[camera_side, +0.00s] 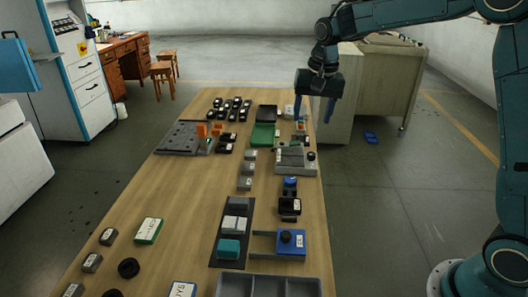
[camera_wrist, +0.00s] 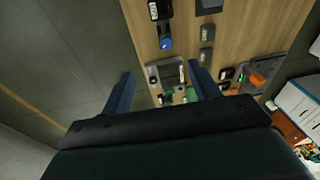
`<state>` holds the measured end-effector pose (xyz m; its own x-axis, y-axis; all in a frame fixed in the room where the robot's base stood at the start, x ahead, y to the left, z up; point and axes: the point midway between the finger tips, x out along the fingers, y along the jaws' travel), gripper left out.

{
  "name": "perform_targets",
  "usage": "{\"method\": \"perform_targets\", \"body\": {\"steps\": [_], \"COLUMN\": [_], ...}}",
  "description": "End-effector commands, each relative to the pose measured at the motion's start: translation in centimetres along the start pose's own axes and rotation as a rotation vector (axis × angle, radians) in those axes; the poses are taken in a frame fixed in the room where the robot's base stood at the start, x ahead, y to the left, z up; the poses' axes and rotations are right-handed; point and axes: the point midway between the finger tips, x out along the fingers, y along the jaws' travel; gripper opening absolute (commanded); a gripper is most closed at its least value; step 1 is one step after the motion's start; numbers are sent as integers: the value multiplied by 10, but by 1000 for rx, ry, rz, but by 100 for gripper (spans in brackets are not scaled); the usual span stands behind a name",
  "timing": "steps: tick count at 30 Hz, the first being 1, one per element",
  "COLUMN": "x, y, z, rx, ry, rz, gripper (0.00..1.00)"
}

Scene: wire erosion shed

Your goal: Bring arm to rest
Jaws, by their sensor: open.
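My gripper (camera_side: 314,108) hangs at the upper right in the side view, above the far right edge of the wooden table (camera_side: 180,225). Its two blue fingers point down and stand apart, with nothing visible between them. In the wrist view my gripper (camera_wrist: 163,84) shows both fingers spread, with the table's edge and a grey fixture beyond them. My arm reaches in from the right, raised above the table.
The table carries a dark grey plate with orange blocks (camera_side: 180,138), a green tray (camera_side: 263,135), a grey fixture (camera_side: 295,160), a blue-topped block (camera_side: 291,243) and a compartment tray (camera_side: 268,285). A beige cabinet (camera_side: 372,90) stands behind my gripper. Floor right of the table is mostly clear.

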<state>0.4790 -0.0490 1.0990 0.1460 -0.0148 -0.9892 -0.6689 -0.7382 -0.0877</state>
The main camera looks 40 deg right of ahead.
Motion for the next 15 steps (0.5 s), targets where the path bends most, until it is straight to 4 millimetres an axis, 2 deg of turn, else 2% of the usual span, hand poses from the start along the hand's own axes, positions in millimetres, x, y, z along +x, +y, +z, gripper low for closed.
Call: {"method": "perform_targets", "body": {"steps": [1, 6, 15], "x": [-12, -41, -80], "y": [4, 18, 49], "z": [8, 36, 89], "rx": [-24, -112, -264], "ry": [12, 45, 107], "rz": [-10, -34, -71], "gripper": [61, 61, 61]}}
